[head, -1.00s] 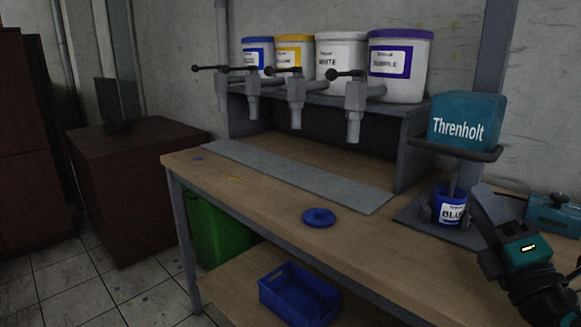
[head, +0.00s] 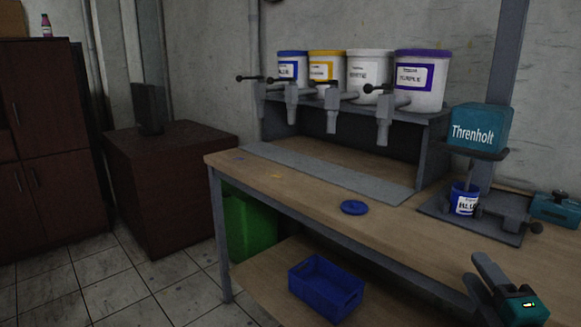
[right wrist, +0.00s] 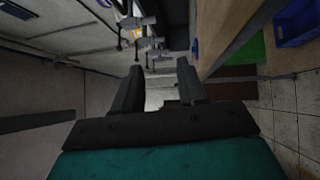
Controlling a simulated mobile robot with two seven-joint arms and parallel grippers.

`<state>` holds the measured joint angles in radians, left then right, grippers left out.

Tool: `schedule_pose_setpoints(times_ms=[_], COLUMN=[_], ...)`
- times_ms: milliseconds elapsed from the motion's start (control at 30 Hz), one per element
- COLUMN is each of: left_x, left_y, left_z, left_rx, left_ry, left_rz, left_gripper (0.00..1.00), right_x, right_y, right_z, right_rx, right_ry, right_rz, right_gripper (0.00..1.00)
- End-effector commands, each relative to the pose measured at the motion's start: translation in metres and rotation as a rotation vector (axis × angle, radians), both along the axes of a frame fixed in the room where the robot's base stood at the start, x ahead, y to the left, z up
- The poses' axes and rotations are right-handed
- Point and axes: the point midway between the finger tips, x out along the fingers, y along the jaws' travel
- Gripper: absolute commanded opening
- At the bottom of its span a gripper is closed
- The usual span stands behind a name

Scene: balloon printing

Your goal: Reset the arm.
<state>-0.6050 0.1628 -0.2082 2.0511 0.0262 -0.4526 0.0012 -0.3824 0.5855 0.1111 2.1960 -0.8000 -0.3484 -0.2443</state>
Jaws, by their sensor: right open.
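My right gripper (head: 480,278) is at the lower right of the head view, near the front edge of the workbench and apart from the things on it. In the right wrist view its two fingers (right wrist: 160,88) are spread with nothing between them. The blue paint can (head: 463,200) stands on the base of the teal Threnholt mixer (head: 480,128), under its head. A round blue lid (head: 354,207) lies flat on the workbench (head: 320,212). My left gripper is not in view.
Blue, yellow, white and purple buckets (head: 421,82) stand on a shelf with taps (head: 384,118) below. A blue crate (head: 325,287) sits on the lower shelf, beside a green bin (head: 248,226). A teal tool (head: 556,209) lies right of the mixer. The tiled floor (head: 125,285) at left is clear.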

Motion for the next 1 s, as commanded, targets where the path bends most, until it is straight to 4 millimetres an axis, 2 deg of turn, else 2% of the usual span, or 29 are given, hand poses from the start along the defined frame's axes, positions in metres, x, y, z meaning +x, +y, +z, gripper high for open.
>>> schedule_pose_setpoints(times_ms=[33, 133, 200, 300, 400, 500, 600, 1000], left_x=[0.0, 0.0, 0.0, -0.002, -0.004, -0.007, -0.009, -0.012], left_y=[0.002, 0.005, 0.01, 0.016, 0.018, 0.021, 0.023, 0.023], left_z=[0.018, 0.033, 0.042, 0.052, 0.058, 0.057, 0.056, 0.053], left_rx=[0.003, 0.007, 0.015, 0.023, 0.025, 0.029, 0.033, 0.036], left_ry=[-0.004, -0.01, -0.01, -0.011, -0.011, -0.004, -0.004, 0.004], left_rz=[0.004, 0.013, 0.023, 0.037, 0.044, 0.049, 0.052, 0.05], left_gripper=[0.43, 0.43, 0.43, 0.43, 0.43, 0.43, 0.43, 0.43], right_x=[-0.006, -0.026, -0.046, -0.078, -0.106, -0.123, -0.131, -0.132], right_y=[0.007, 0.032, 0.058, 0.099, 0.135, 0.16, 0.171, 0.172], right_z=[-0.02, -0.077, -0.114, -0.154, -0.178, -0.191, -0.196, -0.198], right_rx=[0.152, 0.48, 0.721, 1.037, 1.274, 1.423, 1.493, 1.503], right_ry=[0.085, 0.246, 0.356, 0.488, 0.579, 0.631, 0.652, 0.656], right_rz=[0.004, 0.003, -0.014, -0.055, -0.1, -0.134, -0.151, -0.153], right_gripper=[0.41, 0.41, 0.41, 0.41, 0.41, 0.41, 0.41, 0.41])
